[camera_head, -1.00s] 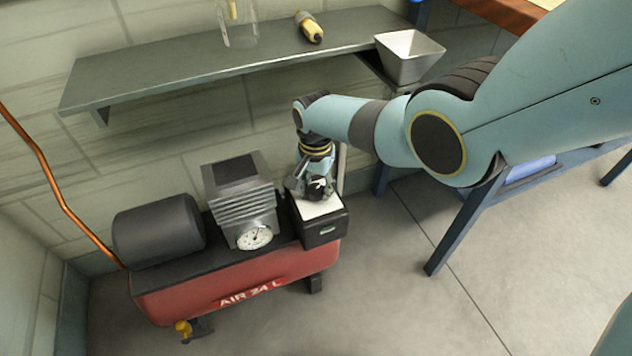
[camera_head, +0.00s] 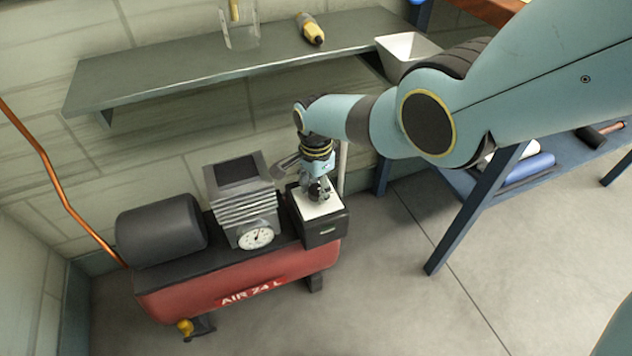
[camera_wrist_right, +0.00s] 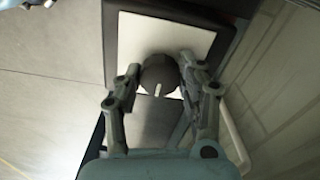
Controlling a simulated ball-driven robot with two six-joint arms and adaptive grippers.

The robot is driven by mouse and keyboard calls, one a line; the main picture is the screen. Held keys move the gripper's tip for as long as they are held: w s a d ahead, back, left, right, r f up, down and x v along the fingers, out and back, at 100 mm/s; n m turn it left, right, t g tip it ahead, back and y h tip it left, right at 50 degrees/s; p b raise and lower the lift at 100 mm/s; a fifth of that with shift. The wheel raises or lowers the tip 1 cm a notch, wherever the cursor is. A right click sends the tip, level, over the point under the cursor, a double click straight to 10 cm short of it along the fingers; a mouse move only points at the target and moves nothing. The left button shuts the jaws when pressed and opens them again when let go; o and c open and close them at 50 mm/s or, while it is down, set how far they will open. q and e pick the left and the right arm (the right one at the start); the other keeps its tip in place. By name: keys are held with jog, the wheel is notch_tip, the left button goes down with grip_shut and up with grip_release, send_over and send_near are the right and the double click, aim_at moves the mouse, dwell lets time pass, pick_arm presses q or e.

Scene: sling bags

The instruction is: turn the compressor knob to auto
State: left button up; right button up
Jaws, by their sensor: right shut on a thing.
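The red compressor (camera_head: 240,284) stands on the floor by the wall, marked "AIR 24 L". At its right end is a dark switch box (camera_head: 322,232) with a white top plate (camera_head: 318,206). The dark round knob (camera_wrist_right: 159,74) with a white pointer mark sits on this plate in the right wrist view. The pointer faces the gripper side of that view. My right gripper (camera_head: 320,193) is over the plate from above; in the wrist view its fingers (camera_wrist_right: 160,82) flank the knob and are shut on it. No position labels are readable. My left gripper is not in view.
The compressor also carries a ribbed motor block (camera_head: 245,208), a gauge (camera_head: 256,238) and a dark cylinder (camera_head: 160,232). A blue-framed bench (camera_head: 478,205) stands right. Floor is clear in front.

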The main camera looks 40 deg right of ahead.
aim_at(316, 190)
jog(key=o, duration=1.1)
jog(key=shift+o, duration=0.2)
jog(key=shift+r, duration=0.1)
jog(key=shift+w+r, duration=0.1)
jog(key=shift+r, duration=0.45)
notch_tip(316, 190, up, 11)
jog(key=shift+f, duration=0.15)
